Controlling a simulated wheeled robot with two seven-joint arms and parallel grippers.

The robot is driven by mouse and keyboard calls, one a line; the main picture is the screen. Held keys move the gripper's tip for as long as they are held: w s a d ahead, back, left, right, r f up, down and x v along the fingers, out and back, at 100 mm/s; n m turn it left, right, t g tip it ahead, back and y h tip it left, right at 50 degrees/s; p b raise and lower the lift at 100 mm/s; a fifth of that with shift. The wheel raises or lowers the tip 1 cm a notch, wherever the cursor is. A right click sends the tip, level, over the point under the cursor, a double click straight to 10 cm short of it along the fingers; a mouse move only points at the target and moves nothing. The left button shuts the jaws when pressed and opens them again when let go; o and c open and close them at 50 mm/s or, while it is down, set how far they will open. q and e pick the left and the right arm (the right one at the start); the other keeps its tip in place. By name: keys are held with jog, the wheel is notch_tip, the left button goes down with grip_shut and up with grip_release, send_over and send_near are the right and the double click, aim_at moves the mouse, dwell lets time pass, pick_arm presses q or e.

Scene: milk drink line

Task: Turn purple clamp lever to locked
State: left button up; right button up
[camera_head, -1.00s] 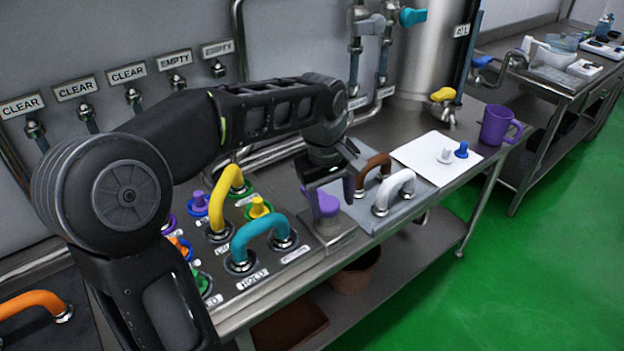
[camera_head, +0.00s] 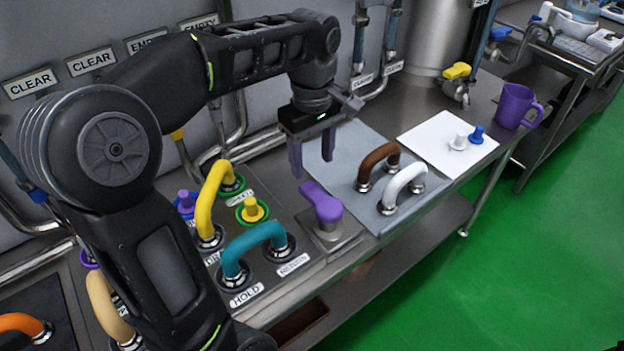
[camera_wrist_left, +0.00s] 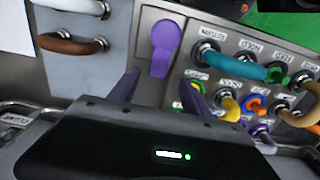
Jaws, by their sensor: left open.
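The purple clamp lever (camera_head: 321,203) sits on a metal base at the right end of the panel with the coloured handles. In the head view its handle points up and to the left. My left gripper (camera_head: 311,168) is open and empty, above and behind the lever, with its fingers pointing down and not touching it. In the left wrist view the lever (camera_wrist_left: 163,48) lies ahead of the gap between the two fingertips (camera_wrist_left: 160,88). My right gripper is not in view.
Yellow (camera_head: 209,190) and teal (camera_head: 250,244) handles stand left of the lever. Brown (camera_head: 379,160) and white (camera_head: 404,181) handles stand on a grey plate to its right. A white mat (camera_head: 428,137) with two small pegs and a purple mug (camera_head: 515,104) lie farther right.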

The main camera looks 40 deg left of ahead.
aim_at(312, 189)
pick_arm(q)
jog(key=shift+w+a+f, duration=0.1)
jog(key=shift+f, duration=0.35)
jog(key=shift+f+p, duration=0.35)
jog(key=shift+f, duration=3.2)
grip_shut()
